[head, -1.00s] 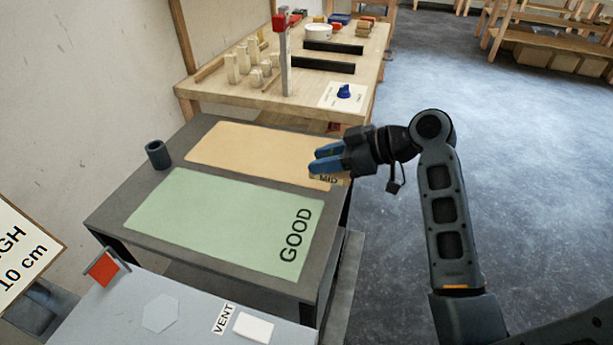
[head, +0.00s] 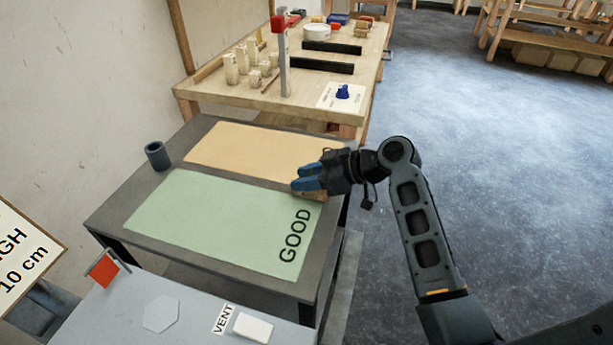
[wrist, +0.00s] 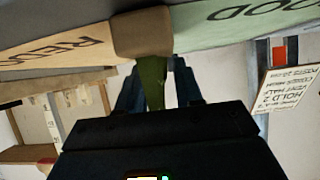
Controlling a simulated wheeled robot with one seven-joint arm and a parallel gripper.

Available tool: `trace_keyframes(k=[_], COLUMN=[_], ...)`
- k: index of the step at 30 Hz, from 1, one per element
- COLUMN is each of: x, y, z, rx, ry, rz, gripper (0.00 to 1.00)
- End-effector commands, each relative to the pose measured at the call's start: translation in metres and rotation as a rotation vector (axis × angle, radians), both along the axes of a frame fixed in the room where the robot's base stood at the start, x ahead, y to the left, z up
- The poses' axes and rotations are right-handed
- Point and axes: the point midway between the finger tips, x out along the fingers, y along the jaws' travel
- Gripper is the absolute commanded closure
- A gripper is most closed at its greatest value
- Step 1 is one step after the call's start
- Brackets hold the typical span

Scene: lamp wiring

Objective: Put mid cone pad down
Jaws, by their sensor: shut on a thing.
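My gripper (head: 302,177) is shut on the mid cone pad (head: 311,195), a small tan-brown block that shows just under the blue fingers in the head view. In the wrist view the pad (wrist: 142,34) is a brown block with a green part running back between the fingers. The pad is at the far right corner of the green GOOD mat (head: 205,215), near the gap to the tan mat (head: 240,148). Whether it touches the surface I cannot tell. The tan mat's lettering, partly visible in the wrist view, looks like REDO.
A dark cup (head: 157,156) stands at the left of the grey table (head: 110,205). The green mat is otherwise bare. A wooden bench (head: 215,92) with blocks stands behind. A grey panel (head: 190,320) marked VENT is in front.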

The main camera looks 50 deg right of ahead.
Motion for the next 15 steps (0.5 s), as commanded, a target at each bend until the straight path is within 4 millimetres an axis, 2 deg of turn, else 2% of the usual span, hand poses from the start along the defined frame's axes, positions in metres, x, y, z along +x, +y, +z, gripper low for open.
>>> trace_keyframes(k=[2, 3, 10, 15], x=[0.0001, 0.0001, 0.0, -0.0001], y=[0.0002, 0.0001, 0.0001, 0.0001], z=[-0.0036, -0.002, -0.0018, -0.0018], rx=[0.0, 0.0, 0.0, 0.0], ry=[0.0, 0.0, 0.0, 0.0], rz=[0.0, 0.0, 0.0, 0.0], gripper=[0.97, 0.61, 0.39, 0.39])
